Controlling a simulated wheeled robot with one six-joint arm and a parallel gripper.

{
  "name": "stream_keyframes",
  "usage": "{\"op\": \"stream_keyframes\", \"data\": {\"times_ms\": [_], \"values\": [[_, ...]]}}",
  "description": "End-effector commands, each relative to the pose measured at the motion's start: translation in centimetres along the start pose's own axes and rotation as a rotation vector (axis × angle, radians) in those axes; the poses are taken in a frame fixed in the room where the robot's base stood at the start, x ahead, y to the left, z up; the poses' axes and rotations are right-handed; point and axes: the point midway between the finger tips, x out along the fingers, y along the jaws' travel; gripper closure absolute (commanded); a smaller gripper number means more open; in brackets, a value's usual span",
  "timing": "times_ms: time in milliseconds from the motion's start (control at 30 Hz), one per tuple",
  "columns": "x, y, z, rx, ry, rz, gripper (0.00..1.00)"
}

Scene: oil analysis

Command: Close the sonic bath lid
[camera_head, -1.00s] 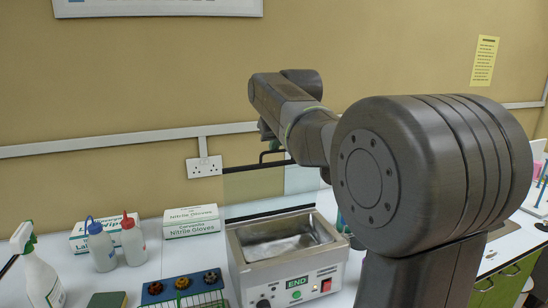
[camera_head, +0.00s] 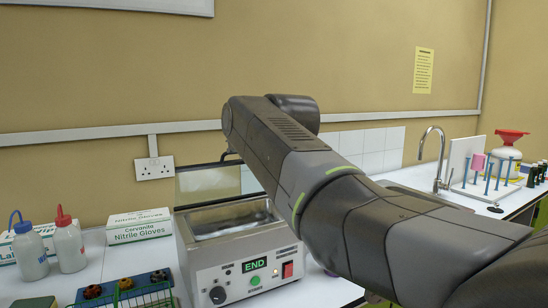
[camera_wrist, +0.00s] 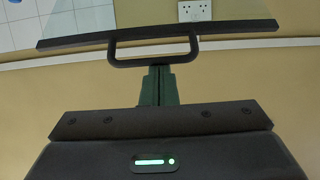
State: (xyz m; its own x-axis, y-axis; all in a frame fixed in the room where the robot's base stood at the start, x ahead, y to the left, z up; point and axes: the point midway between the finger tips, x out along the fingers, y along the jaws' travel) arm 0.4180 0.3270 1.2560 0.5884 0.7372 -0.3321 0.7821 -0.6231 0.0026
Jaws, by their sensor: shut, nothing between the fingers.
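The sonic bath (camera_head: 243,267) stands on the bench, its metal basin (camera_head: 225,224) open to view and its display reading END. Its lid (camera_head: 205,184), a clear panel with a black edge, stands raised at the back of the bath. In the wrist view, the lid's black edge (camera_wrist: 160,36) and its handle (camera_wrist: 152,62) cross the top. My gripper (camera_wrist: 155,72) is shut and empty, its fingertips at the middle of the handle bar. I cannot tell whether they touch it. The arm hides the gripper in the head view.
Glove boxes (camera_head: 139,227) and two wash bottles (camera_head: 68,243) stand left of the bath. A rack (camera_head: 125,290) is at its front left. A tap (camera_head: 440,160) and a drying rack (camera_head: 482,190) are at the right.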

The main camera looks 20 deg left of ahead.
Motion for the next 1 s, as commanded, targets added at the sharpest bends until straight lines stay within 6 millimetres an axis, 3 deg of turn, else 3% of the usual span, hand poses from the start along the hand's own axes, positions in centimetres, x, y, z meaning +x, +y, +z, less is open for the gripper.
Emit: {"op": "stream_keyframes", "data": {"times_ms": [33, 733, 1000], "values": [[-0.1, 0.0, 1.6, 0.0, 0.025, 0.0, 1.0], [-3.0, 0.0, 9.5, 0.001, 0.364, 0.002, 1.0], [-3.5, 0.0, 13.1, 0.0, 0.368, 0.001, 1.0]]}}
